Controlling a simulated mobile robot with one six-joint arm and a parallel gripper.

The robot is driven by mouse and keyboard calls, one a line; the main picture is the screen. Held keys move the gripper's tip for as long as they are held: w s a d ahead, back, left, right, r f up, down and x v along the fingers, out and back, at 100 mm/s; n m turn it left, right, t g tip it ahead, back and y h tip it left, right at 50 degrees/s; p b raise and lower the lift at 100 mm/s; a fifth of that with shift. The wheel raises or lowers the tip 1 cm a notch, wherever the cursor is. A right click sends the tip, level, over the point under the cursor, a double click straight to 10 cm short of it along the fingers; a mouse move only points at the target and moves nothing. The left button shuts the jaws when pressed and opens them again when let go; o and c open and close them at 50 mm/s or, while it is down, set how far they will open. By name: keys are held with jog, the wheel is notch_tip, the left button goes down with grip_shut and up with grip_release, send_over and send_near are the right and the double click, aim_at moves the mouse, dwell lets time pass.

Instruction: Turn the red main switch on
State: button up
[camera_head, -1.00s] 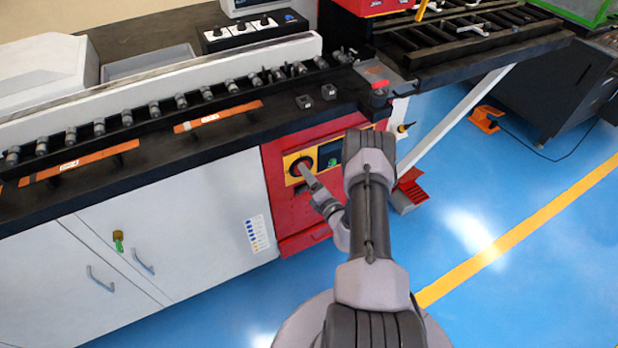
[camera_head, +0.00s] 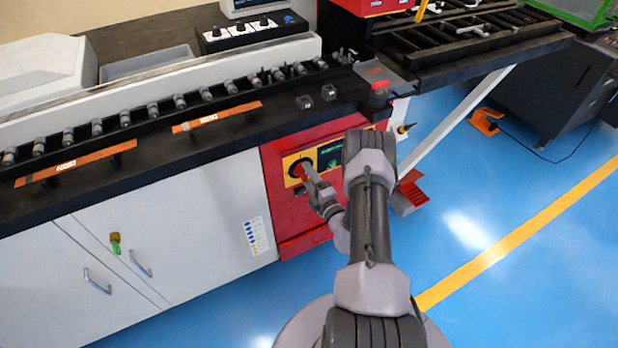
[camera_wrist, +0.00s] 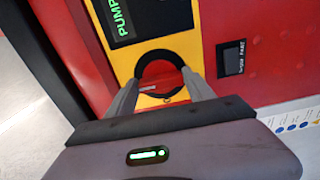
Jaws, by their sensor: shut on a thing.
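The red main switch (camera_head: 297,164) sits on a yellow plate on the red front panel. In the wrist view it shows as a red knob (camera_wrist: 160,72) inside a black ring. My gripper (camera_head: 304,168) reaches it from the front right. In the wrist view my gripper (camera_wrist: 160,84) has one finger on each side of the knob and is shut on it. The fingertips and the knob's sides partly hide each other, so the knob's exact angle is hard to read. A dark display (camera_wrist: 137,18) beside the switch shows lit green text beginning "PUMP".
The black worktop (camera_head: 225,140) with rollers and copper bars juts out above the switch panel. White cabinet doors (camera_head: 185,220) stand to the left. A red foot pedal (camera_head: 411,190) is on the floor at right.

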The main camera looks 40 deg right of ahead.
jog(key=o, duration=1.4)
jog(key=shift+s, duration=0.1)
jog(key=p+v, duration=0.4)
jog(key=v, duration=1.3)
jog(key=shift+s+p, duration=0.1)
jog(key=shift+p, duration=0.3)
